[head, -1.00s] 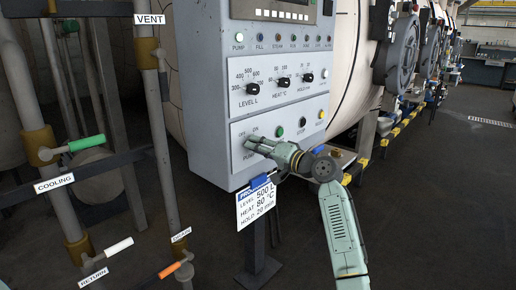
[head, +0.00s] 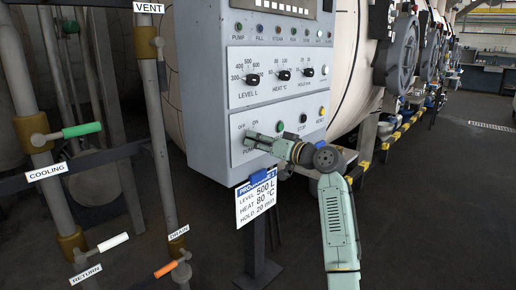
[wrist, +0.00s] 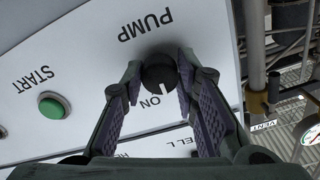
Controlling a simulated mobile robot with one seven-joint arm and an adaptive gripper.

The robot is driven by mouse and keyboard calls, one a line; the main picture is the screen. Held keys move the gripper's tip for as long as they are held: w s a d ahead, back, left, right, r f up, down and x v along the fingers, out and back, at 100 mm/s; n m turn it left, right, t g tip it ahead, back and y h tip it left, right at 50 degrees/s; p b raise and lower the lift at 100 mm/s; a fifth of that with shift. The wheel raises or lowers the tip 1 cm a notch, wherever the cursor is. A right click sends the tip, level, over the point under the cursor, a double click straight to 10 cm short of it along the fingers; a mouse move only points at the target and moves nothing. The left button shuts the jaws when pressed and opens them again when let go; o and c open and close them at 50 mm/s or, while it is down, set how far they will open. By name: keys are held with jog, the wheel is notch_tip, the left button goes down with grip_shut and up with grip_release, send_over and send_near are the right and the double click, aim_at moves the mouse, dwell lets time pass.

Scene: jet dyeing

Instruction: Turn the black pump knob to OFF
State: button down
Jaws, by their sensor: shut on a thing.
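The black pump knob (wrist: 159,73) sits on the pale panel between the PUMP and ON labels in the wrist view. Its white pointer mark is just beside the ON label (wrist: 150,101). My gripper (wrist: 161,80) has its two purple-padded fingers on either side of the knob, shut on it. In the head view my gripper (head: 250,139) meets the lower left of the control panel, and it mostly hides the knob there. The OFF label (head: 241,126) shows in the head view; in the wrist view it is hidden.
The green START button (wrist: 54,105) lies beside the knob. The black STOP button (head: 303,118) and a yellow button (head: 322,110) are to its right. Above are the level (head: 252,79), heat (head: 283,75) and hold knobs. A program card (head: 257,200) hangs below the panel.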

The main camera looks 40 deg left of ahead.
jog(key=n+b, duration=0.2)
jog(key=n, duration=0.1)
jog(key=shift+f+n, duration=0.15)
jog(key=shift+n, duration=0.15)
jog(key=shift+n+b, duration=0.65)
jog(key=shift+n, duration=1.05)
jog(key=c, duration=1.2)
grip_release()
jog(key=shift+c, duration=0.2)
jog(key=shift+d, duration=0.1)
jog(key=d, duration=1.1)
jog(key=shift+s+d, duration=0.4)
jog(key=shift+s, duration=0.05)
jog(key=shift+r, duration=0.2)
